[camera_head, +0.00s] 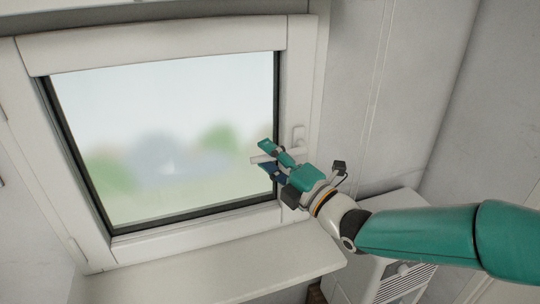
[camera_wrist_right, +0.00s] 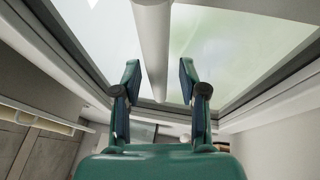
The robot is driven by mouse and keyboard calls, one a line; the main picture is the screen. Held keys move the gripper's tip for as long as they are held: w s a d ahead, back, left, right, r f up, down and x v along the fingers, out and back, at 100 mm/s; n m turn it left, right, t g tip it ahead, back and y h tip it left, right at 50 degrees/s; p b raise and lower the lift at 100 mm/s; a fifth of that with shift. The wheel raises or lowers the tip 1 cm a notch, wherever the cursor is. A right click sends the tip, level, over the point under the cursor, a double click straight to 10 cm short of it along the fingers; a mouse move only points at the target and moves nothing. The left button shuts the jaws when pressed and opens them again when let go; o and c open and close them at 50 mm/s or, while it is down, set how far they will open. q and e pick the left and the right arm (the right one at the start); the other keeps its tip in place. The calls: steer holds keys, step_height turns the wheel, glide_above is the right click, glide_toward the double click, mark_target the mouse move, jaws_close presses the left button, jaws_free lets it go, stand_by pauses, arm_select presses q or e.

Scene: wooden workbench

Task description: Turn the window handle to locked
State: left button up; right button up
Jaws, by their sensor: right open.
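The window handle (camera_head: 256,160) is a white lever on the right side of the white window frame, its free end pointing left over the glass. Its mounting plate (camera_head: 299,135) shows on the frame just above my right gripper. My right gripper (camera_head: 266,158) is open, with one finger above the lever and one below it. In the right wrist view, the handle (camera_wrist_right: 152,45) runs between the two spread fingers of the gripper (camera_wrist_right: 159,72), with visible gaps on both sides. The gripper hides part of the lever in the head view. My left gripper is not in view.
The window pane (camera_head: 170,130) shows a blurred outdoor scene. A pale sill (camera_head: 220,266) runs below the window. A white cabinet with a slatted front (camera_head: 400,285) stands below my right arm. Plain wall is to the right.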

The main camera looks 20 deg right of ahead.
jaws_close()
steer(key=shift+a+f, duration=0.15)
stand_by(0.4)
